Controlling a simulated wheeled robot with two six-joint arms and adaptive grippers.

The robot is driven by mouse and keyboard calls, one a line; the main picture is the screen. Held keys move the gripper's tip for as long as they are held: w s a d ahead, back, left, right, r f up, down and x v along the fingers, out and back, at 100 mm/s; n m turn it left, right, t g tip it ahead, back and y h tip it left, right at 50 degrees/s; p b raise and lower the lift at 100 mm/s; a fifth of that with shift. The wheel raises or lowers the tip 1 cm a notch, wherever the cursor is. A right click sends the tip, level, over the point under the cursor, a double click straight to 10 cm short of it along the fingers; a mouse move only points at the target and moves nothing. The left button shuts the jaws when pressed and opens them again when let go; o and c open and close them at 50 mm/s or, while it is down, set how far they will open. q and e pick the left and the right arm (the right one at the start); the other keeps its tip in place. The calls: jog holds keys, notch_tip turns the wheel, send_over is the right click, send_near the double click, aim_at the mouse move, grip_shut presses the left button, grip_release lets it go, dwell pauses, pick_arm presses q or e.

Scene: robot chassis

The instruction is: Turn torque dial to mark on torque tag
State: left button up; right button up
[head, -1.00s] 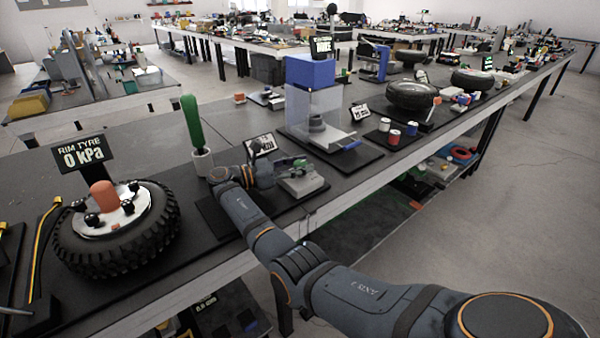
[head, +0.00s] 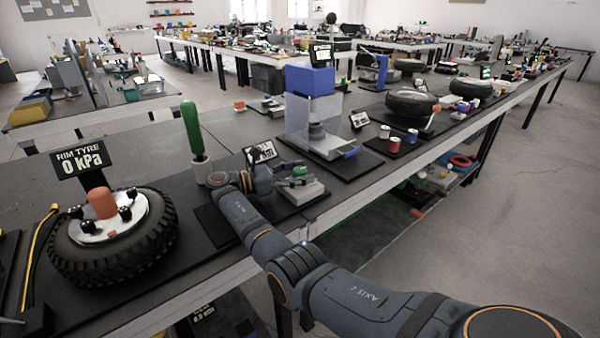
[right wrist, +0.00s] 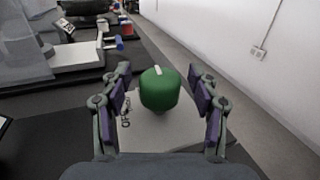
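The torque dial is a green rounded knob (head: 300,171) with a white mark on top, on a light grey base block (head: 310,190). In the right wrist view the knob (right wrist: 160,92) sits centred over its base (right wrist: 165,132). My right gripper (right wrist: 160,80) is open, its purple-padded fingers on either side of the knob with a visible gap on each side. In the head view my right gripper (head: 283,174) is beside the knob and partly hidden. The torque tag (head: 262,152) stands behind; its lettering is too small to read surely. My left gripper is out of view.
A green-handled tool (head: 192,128) stands upright in a white holder left of my arm. A tyre (head: 112,255) with a 0 kPa sign (head: 82,158) is at the left. A blue-topped clear press (head: 312,105) stands beyond the dial. The aisle floor at right is clear.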

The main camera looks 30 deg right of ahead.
aim_at(300, 169)
notch_tip(300, 169, up, 10)
jog(key=shift+r, duration=0.1)
dwell(0.4)
